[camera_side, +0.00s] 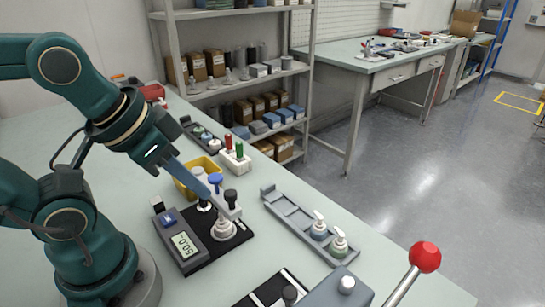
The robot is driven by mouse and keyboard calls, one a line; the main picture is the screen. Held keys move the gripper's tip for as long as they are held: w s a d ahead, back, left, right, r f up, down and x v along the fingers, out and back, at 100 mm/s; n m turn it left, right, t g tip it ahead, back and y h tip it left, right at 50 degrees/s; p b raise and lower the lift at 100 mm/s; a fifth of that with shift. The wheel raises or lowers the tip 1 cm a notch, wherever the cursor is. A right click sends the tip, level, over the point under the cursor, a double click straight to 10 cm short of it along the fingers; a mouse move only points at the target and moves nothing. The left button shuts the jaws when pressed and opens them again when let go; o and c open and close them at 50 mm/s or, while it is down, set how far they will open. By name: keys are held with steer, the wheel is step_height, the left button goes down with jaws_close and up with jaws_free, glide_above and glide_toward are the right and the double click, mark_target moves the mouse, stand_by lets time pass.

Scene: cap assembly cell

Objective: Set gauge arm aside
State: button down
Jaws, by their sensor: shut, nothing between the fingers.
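The gauge (190,244) is a dark grey unit with a lit digital readout, on a black base plate (240,235). The gauge arm (225,206) looks like a light grey bar with a black knob and a blue knob, above the plate. A pale round part (223,228) stands on the plate just below the bar's near end. My gripper (206,192) reaches down from the upper left to the far end of the bar, close to the blue knob. It is shut with nothing held; whether its tips touch the bar I cannot tell.
A yellow bin (184,182) and a white block with red and green pens (235,160) stand behind the gauge. A grey tray (288,213) with two pump-topped caps lies to the right. A red-ball lever (425,257) rises at the front right. Bare bench shows between them.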

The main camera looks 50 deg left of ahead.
steer(key=c, duration=1.1)
jaws_free()
steer(key=shift+o, duration=0.6)
steer(key=shift+s+r, duration=0.1)
steer(key=shift+s, duration=0.1)
step_height(320, 180, up, 4)
steer(key=m+g, duration=0.3)
steer(key=g, duration=0.2)
glide_above(230, 192)
steer(key=shift+s, duration=0.45)
steer(key=shift+w+f, duration=0.5)
steer(key=shift+g, duration=0.3)
steer(key=shift+f, duration=2.75)
